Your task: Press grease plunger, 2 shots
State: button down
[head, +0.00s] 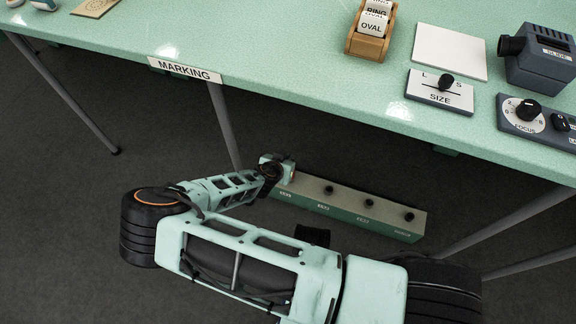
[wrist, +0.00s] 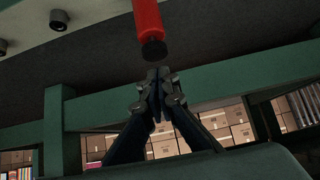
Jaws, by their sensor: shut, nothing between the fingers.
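A red cylinder with a black end (wrist: 149,22), which looks like the grease plunger, hangs into the top of the wrist view. My gripper (wrist: 158,74) is shut and empty, its fingertips just below the black end in the picture. A small gap shows between them, though depth is hard to judge. In the head view my gripper (head: 285,170) is at the left end of a long green and grey box (head: 345,202) under the table edge. The red cylinder is not clear there, being mostly hidden by my gripper.
Several black knobs (head: 368,203) stand along the box's top. The mint table (head: 300,55) with its MARKING label (head: 184,70) overhangs behind my arm. A table leg (head: 225,125) stands close to my gripper. A green beam (wrist: 215,90) crosses the wrist view.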

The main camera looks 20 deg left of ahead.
jog(key=p+v, duration=0.3)
jog(key=v, duration=0.7)
jog(key=shift+r, duration=0.3)
jog(key=shift+w+d, duration=0.1)
jog(key=shift+d, duration=0.05)
